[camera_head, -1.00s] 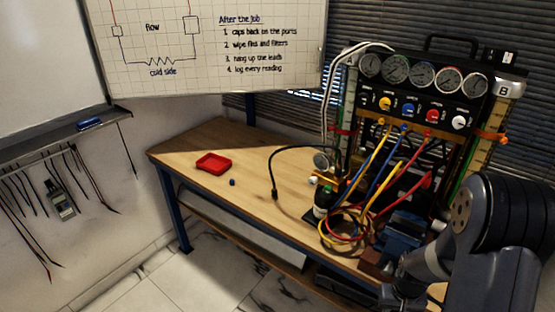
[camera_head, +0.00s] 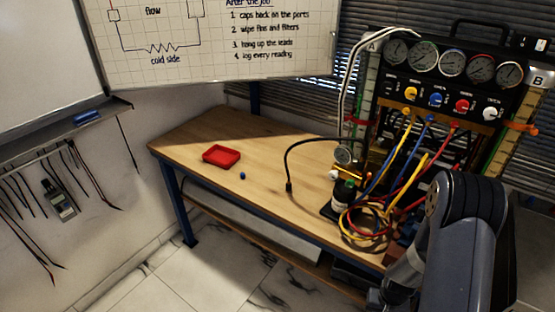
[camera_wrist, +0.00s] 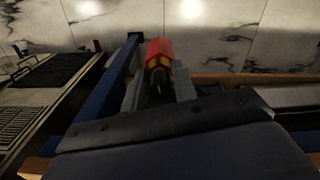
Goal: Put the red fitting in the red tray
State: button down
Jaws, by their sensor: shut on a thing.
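The red tray (camera_head: 222,156) lies on the wooden bench towards its left end in the head view, and it looks empty. In the wrist view my gripper (camera_wrist: 158,88) is shut on the red fitting (camera_wrist: 160,50), which has a red end and a brass-coloured part between the jaws. The head view shows my arm at the lower right, well apart from the tray. The gripper and the fitting are hidden there.
A small blue thing (camera_head: 242,176) lies beside the tray. A black cable (camera_head: 288,165) arches over mid-bench.

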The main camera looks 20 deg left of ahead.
aim_at(221, 158)
jog(key=i+j+z, duration=0.2)
jog(key=j, duration=1.55)
jog(key=j+z, duration=0.2)
jog(key=j, duration=1.5)
